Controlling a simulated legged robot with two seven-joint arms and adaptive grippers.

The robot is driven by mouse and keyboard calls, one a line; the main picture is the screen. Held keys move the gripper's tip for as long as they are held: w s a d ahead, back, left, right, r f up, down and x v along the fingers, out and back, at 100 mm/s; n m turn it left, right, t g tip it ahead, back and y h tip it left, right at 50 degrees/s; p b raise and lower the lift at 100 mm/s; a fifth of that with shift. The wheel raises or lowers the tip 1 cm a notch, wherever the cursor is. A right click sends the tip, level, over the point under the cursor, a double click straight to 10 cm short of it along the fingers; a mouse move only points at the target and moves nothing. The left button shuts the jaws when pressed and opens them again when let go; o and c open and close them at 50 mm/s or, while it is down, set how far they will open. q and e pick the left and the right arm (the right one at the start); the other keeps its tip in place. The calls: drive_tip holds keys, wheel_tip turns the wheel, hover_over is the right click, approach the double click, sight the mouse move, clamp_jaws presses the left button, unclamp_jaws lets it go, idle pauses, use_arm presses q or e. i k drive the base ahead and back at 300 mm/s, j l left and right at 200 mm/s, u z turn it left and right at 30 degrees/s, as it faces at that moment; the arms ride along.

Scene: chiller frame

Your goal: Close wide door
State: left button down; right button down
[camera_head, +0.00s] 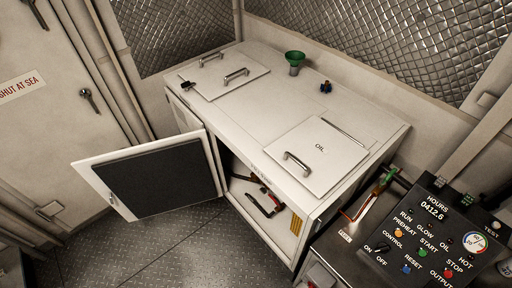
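The wide door (155,179) of the low white cabinet (262,106) stands wide open. It swings out to the left from its hinge side near the cabinet's front. Its inner face has a dark panel with a pale rim, and a small latch shows near its left edge. The cabinet opening (252,193) is uncovered, with red and dark tools and yellow items inside on the bottom. Neither of my grippers is in view.
A control panel (429,237) with buttons and a gauge stands at the lower right. A green funnel (294,58) and a small dark object (326,87) sit on the cabinet top. A closed wall door (62,95) is at the left. The dark floor (185,245) before the cabinet is clear.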

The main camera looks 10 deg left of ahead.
sight(155, 178)
drive_tip(key=i+j, duration=0.1)
drive_tip(key=j, duration=1.25)
